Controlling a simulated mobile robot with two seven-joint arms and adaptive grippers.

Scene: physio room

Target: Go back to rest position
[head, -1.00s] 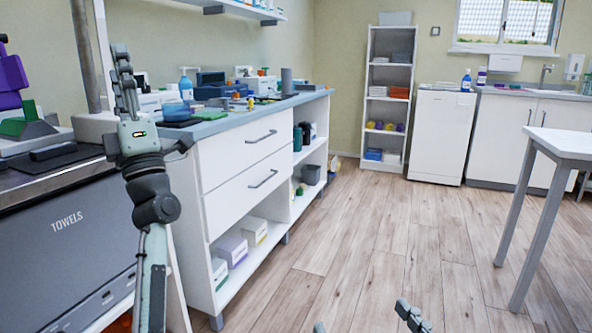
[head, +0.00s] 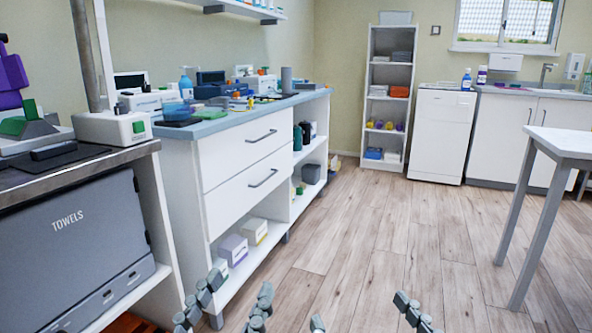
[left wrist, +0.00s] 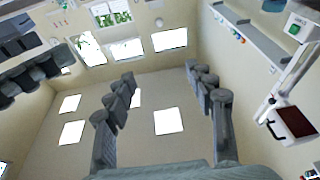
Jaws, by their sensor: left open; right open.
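My left gripper (head: 240,283) is low in the head view, at the bottom edge in front of the white drawer cabinet. Its two grey fingers stand apart with nothing between them. In the left wrist view the same gripper (left wrist: 160,72) is open and empty, with the ceiling and its light panels behind the fingers. My right gripper (head: 360,310) is at the bottom edge, right of the left one, over the wooden floor. Its fingers are apart and only the tips show. The rest of both arms is out of the head view.
A white drawer cabinet (head: 248,150) with a cluttered top stands left of centre. A bench (head: 100,160) with a grey towel cabinet (head: 75,260) is at far left. A white table (head: 570,142) stands at right. The wooden floor (head: 400,240) between is clear.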

